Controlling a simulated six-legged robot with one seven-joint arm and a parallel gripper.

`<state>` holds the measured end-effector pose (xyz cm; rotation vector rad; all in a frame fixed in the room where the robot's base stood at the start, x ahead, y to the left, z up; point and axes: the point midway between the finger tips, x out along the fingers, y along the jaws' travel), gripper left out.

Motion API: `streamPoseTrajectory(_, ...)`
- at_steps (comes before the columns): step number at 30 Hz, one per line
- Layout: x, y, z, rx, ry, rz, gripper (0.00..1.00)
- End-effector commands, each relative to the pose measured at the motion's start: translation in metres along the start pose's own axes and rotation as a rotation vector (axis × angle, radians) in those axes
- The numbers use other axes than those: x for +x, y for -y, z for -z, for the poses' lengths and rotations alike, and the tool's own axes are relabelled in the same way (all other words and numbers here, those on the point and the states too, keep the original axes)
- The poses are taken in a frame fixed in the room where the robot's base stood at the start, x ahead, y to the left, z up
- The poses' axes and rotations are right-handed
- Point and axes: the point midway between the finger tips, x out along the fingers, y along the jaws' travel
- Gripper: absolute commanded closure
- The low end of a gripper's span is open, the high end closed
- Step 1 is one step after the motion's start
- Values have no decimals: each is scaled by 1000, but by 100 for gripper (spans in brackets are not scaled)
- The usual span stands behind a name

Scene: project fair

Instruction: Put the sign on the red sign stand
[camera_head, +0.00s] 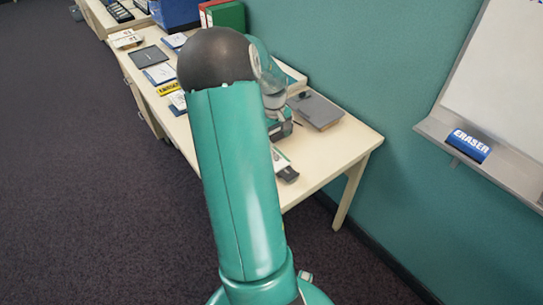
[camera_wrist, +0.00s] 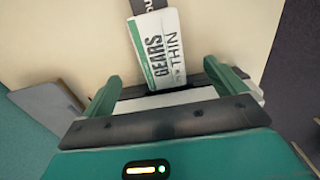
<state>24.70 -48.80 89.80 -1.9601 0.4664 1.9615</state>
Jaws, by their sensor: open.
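A white sign (camera_wrist: 162,50) with a green edge and the words "GEARS" and "THIN" lies on the cream desktop in the wrist view. My gripper (camera_wrist: 162,74) is open, with its green fingers on either side of the sign's near end. I cannot tell whether they touch it. A pale piece (camera_wrist: 165,100) shows between the finger bases. In the head view my arm hides much of the gripper and desk; a white and green piece (camera_head: 280,158), perhaps the sign, shows beside the arm. I cannot make out the red sign stand in either view.
The cream desk (camera_head: 345,150) runs along the teal wall. A grey flat case (camera_head: 315,110) lies near its right end. A whiteboard with an eraser (camera_head: 468,145) hangs at right. The carpet at left is clear.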

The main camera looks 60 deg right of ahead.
Motion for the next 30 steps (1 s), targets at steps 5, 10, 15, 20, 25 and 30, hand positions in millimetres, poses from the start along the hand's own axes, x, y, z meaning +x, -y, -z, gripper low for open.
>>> streamPoseTrajectory(5,19,0,0,0,0,0,4)
streamPoseTrajectory(10,32,0,0,0,2,0,4)
streamPoseTrajectory(15,59,-1,1,1,3,1,4)
streamPoseTrajectory(20,71,-1,1,-1,0,-1,4)
streamPoseTrajectory(25,71,-1,2,-1,-1,-1,4)
streamPoseTrajectory(30,71,-1,2,-1,-1,-1,35)
